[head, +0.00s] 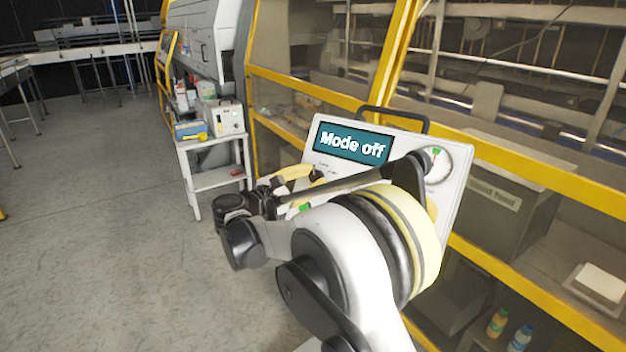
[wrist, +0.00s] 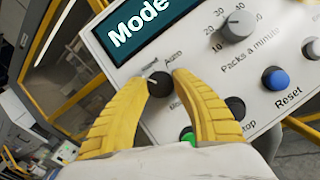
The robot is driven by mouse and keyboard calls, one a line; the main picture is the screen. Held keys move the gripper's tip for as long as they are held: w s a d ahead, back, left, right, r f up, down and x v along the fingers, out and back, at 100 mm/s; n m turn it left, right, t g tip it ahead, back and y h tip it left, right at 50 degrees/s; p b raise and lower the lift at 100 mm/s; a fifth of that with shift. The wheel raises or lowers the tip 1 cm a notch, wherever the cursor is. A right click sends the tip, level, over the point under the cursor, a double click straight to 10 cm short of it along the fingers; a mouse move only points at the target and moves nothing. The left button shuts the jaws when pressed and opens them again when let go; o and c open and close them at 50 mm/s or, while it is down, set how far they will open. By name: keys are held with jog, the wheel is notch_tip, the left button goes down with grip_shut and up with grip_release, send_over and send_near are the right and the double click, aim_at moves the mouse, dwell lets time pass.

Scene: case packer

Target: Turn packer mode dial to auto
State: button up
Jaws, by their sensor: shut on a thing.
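The packer control panel (head: 450,202) faces me, and its screen (head: 353,144) reads "Mode off". In the wrist view, the black mode dial (wrist: 160,83) has a pale pointer mark and an "Auto" label above it to the right. My gripper (wrist: 161,80) has its yellow fingers shut on the dial, one tip on each side. In the head view, my gripper (head: 309,179) is at the panel's lower left, with my arm covering much of the panel.
Close to the dial are a green button (wrist: 187,136), the blue Reset button (wrist: 275,79) and the packs-a-minute knob (wrist: 238,25). A round gauge (head: 437,164) is at the panel's right. A white cart (head: 220,178) stands left; the floor there is open.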

jog(key=m+g, duration=0.1)
jog(key=m, duration=0.2)
jog(key=m+g+h, duration=0.1)
jog(key=m, duration=0.1)
jog(key=shift+w+r+m+g, duration=0.1)
jog(key=shift+m+g, duration=0.3)
jog(key=m+g+p, duration=0.1)
jog(key=m+g, duration=0.1)
jog(key=m, duration=0.2)
jog(key=shift+p, duration=0.3)
jog(key=m+g+p, duration=0.1)
jog(key=m, duration=0.1)
jog(key=m+g+y+p, duration=0.1)
jog(key=m, duration=0.2)
jog(key=shift+r+m+g, duration=0.1)
jog(key=shift+m+g, duration=0.2)
jog(key=shift+g, duration=0.1)
jog(key=shift+m+g+y+p, duration=0.3)
jog(key=shift+m+y+p, duration=0.3)
jog(key=shift+m, duration=0.4)
jog(key=o, duration=1.2)
